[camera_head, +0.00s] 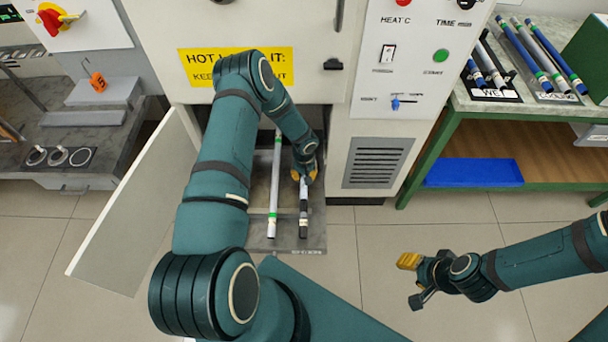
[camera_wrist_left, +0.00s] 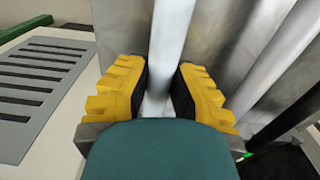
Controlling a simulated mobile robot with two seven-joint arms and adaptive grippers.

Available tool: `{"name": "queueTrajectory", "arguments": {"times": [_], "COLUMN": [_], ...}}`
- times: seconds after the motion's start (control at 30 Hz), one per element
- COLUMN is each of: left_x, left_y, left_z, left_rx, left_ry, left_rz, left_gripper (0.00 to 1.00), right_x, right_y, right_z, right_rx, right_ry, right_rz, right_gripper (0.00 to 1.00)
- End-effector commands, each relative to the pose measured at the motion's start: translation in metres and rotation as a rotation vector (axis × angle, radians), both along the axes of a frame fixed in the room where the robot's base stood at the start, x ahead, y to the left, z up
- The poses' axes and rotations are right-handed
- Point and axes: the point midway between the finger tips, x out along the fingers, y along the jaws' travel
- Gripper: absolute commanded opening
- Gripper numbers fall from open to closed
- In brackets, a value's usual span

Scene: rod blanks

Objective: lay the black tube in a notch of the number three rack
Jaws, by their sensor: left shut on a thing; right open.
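The tube with black bands (camera_head: 303,213) lies on the pull-out tray in the open lower compartment of the machine; its middle is silver. My left gripper (camera_head: 303,176) is shut on it near its visible upper part. In the left wrist view the yellow fingers sit on both sides of a silver tube (camera_wrist_left: 170,45). My right gripper (camera_head: 411,281) is open and empty above the floor at right.
A silver tube with green bands (camera_head: 274,190) lies close left of the held one. The machine's white door (camera_head: 135,205) stands open at left.

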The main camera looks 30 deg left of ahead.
Motion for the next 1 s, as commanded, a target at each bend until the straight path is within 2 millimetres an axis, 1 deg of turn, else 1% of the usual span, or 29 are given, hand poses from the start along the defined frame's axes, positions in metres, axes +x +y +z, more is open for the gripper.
{"name": "queueTrajectory", "arguments": {"times": [0.07,0.1,0.13,0.43,0.57,0.67,0.9,1.0], "left_x": [0.0,0.0,0.0,0.0,0.0,0.001,0.001,0.0], "left_y": [0.0,0.0,0.0,0.0,0.0,0.001,0.0,0.0], "left_z": [-0.004,-0.003,-0.002,-0.002,0.003,0.019,0.07,0.089], "left_rx": [0.0,0.0,0.0,0.0,-0.001,0.002,0.001,0.001], "left_ry": [0.0,0.0,0.0,0.0,0.001,-0.003,-0.003,-0.002], "left_rz": [-0.001,-0.001,-0.001,0.0,0.001,0.0,0.0,-0.001], "left_gripper": [0.0,0.38,0.45,0.45,0.45,0.45,0.45,0.45], "right_x": [0.001,0.001,0.001,0.001,0.0,-0.001,-0.003,-0.003], "right_y": [0.0,0.0,0.0,0.0,0.0,0.0,0.0,0.0], "right_z": [-0.004,-0.003,-0.003,-0.002,0.004,0.006,0.016,0.02], "right_rx": [0.0,0.0,0.0,0.0,0.0,0.0,0.001,0.001], "right_ry": [-0.002,-0.001,-0.001,-0.001,0.0,0.002,0.007,0.008], "right_rz": [-0.001,0.0,0.0,0.0,0.0,0.001,0.002,0.002], "right_gripper": [0.47,0.47,0.47,0.47,0.47,0.47,0.47,0.47]}}
